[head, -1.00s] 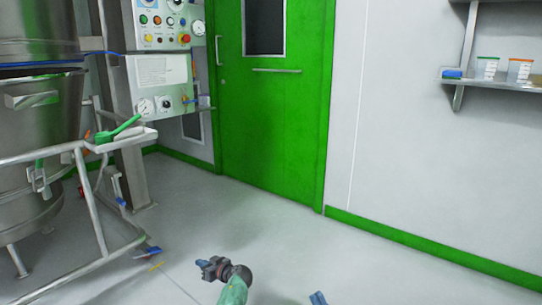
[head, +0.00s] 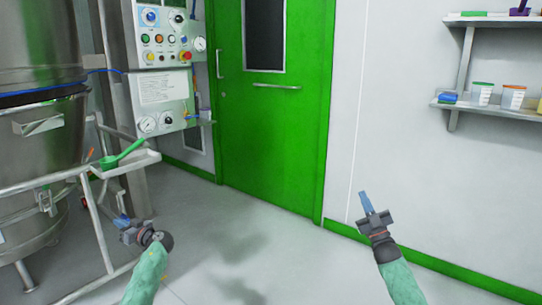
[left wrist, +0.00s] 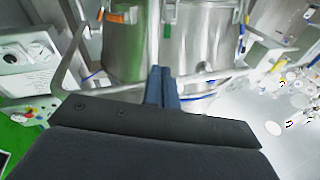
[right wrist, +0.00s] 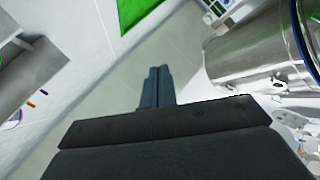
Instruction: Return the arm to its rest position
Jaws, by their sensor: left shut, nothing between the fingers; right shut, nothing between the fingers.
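My left gripper (head: 123,223) is at the lower left of the head view, in front of the steel frame beside the vessel. Its blue fingers (left wrist: 161,88) are together and empty in the left wrist view. My right gripper (head: 365,203) is raised at the lower right of the head view, in front of the pale wall. Its blue fingers (right wrist: 157,88) are together and empty in the right wrist view. Both forearms come up from the bottom edge of the head view.
A large steel vessel (head: 45,135) with a tubular frame (head: 100,235) stands at the left, a green scoop (head: 122,155) on its ledge. A control panel (head: 165,85) is behind. A green door (head: 270,140) is in the middle; wall shelves (head: 485,106) hold tubs. Open floor lies between.

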